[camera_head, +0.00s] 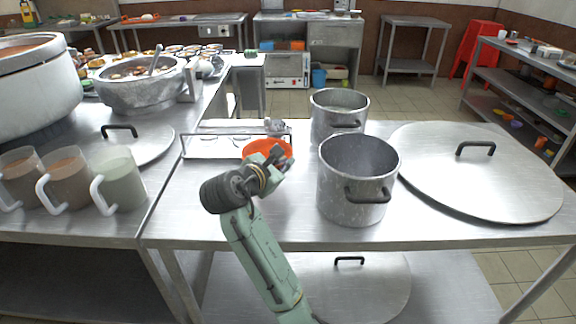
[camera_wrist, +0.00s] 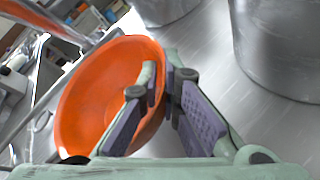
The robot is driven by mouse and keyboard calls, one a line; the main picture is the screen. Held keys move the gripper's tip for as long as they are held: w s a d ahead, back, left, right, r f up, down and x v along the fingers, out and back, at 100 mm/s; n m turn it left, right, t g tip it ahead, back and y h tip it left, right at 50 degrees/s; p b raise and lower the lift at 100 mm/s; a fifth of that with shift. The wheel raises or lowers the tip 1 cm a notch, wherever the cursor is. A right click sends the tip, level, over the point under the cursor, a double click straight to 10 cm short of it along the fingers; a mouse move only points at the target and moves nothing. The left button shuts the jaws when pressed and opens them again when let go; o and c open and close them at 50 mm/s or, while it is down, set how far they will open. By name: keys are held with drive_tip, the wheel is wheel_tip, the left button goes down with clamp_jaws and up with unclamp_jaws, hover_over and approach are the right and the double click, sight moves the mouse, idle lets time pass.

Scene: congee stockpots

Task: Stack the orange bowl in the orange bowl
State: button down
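An orange bowl (camera_head: 262,146) sits on the middle steel table, behind my gripper and partly hidden by it. In the wrist view the bowl (camera_wrist: 89,97) fills the left half, its open inside facing the camera. My gripper (camera_head: 279,162) is at the bowl's near right side. In the wrist view my gripper (camera_wrist: 162,72) has its fingertips close together at the bowl's right edge, one finger over the inside and the other over the outside. Whether the fingers press on the wall cannot be told. A second orange bowl cannot be made out for certain.
Two metal pots (camera_head: 350,195) (camera_head: 325,110) stand to the right, beside a large lid (camera_head: 510,185). Several handled jugs (camera_head: 118,180) stand on the left table. Bare tabletop lies between bowl and front pot.

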drive_tip(key=shift+w+d, duration=0.3)
drive_tip(key=shift+w, duration=0.4)
drive_tip(key=shift+w+d+r+p, duration=0.1)
drive_tip(key=shift+w+d+p, duration=0.2)
drive_tip(key=shift+w, duration=0.15)
wheel_tip(320, 180, down, 3)
drive_tip(key=shift+r, duration=0.15)
drive_tip(key=shift+f+p, duration=0.3)
drive_tip(key=shift+f, duration=0.2)
drive_tip(key=shift+f, duration=0.1)
drive_tip(key=c, duration=1.8)
unclamp_jaws()
